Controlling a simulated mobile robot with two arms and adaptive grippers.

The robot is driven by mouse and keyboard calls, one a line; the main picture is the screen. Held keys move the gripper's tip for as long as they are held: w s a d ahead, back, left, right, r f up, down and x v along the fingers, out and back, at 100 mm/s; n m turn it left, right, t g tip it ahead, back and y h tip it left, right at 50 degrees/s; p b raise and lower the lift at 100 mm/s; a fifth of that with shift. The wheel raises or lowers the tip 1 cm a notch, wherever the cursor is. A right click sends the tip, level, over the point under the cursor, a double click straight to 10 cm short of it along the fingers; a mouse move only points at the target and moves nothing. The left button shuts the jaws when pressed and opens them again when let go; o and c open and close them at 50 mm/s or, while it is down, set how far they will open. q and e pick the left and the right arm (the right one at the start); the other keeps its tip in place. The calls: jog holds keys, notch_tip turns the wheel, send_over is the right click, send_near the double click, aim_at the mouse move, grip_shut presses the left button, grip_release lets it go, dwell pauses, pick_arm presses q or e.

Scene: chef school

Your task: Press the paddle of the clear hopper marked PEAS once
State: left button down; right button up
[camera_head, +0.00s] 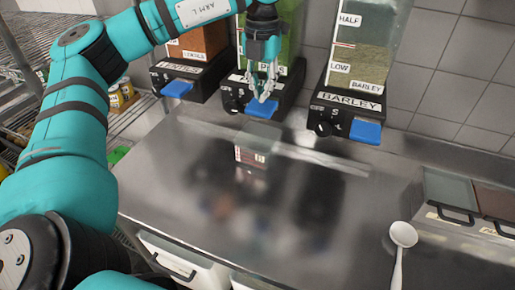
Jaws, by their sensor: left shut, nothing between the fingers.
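The middle clear hopper (288,30) holds green contents, and its black base has a label partly hidden by my left gripper; only a "P" shows clearly. Its blue paddle (257,106) sticks out at the front of the base. My left gripper (264,98) is shut and empty, pointing down in front of the base, just over the paddle. I cannot tell whether the fingertips touch the paddle. A small clear container (258,142) stands on the counter below the paddle. My right gripper is not in view.
A hopper with orange contents (204,40) and blue paddle (177,88) stands left. The BARLEY hopper (357,60) with blue paddle (366,131) stands right. A white spoon (402,236) and lidded pans (450,190) lie at right. The steel counter (160,180) is mostly clear.

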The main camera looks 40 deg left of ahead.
aim_at(261, 105)
pick_arm(q)
jog(key=shift+f, duration=0.15)
jog(key=shift+f+b, duration=1.75)
jog(key=shift+f, duration=0.6)
jog(key=shift+r+p, duration=1.8)
jog(key=shift+r, duration=0.7)
jog(key=shift+r+p, duration=1.9)
jog(key=shift+r, duration=0.65)
jog(key=shift+f, duration=0.1)
